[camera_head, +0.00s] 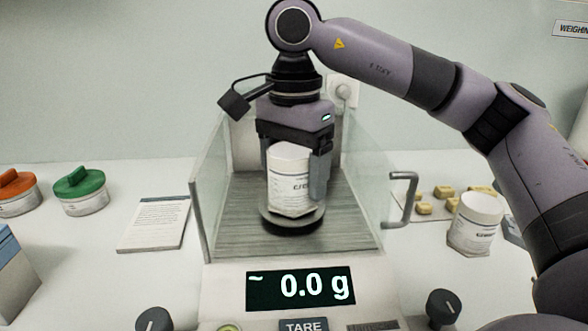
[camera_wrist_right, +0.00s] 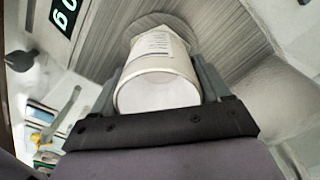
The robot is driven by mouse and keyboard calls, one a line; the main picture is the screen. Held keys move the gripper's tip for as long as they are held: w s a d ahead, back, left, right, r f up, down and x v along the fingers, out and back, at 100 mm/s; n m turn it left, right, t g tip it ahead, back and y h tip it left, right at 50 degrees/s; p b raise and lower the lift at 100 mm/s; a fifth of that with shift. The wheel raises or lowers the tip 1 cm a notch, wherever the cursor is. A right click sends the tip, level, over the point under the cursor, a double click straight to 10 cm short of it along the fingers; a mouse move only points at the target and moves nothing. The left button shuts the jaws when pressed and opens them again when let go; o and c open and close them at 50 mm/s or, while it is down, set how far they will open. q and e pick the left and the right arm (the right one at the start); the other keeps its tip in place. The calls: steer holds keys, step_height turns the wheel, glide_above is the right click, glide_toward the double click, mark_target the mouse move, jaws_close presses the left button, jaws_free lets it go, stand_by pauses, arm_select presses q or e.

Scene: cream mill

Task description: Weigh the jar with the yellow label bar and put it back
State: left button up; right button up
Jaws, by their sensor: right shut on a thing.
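A white jar (camera_head: 290,175) with a printed label is between the fingers of my right gripper (camera_head: 293,188), which is shut on it from above. The jar is upright inside the balance (camera_head: 235,220), over its round dark weighing pan (camera_head: 291,226). I cannot tell whether its base touches the pan. The display (camera_head: 300,287) reads 0.0 g with a small wavy mark. In the right wrist view the jar (camera_wrist_right: 158,92) shows its pale round top and part of its label. No yellow bar is visible on it. My left gripper is not in view.
Glass walls (camera_head: 212,190) flank the pan, with a handle (camera_head: 404,198) at the right. Another white jar (camera_head: 475,225) stands to the right, near yellow blocks (camera_head: 445,192). Orange-lidded (camera_head: 17,190) and green-lidded (camera_head: 80,190) tubs and a paper pad (camera_head: 155,222) lie left.

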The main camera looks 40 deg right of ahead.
steer(key=shift+f, duration=0.1)
steer(key=o, duration=1)
step_height(320, 180, up, 7)
steer(key=shift+r+p, duration=0.1)
steer(key=shift+p, duration=0.9)
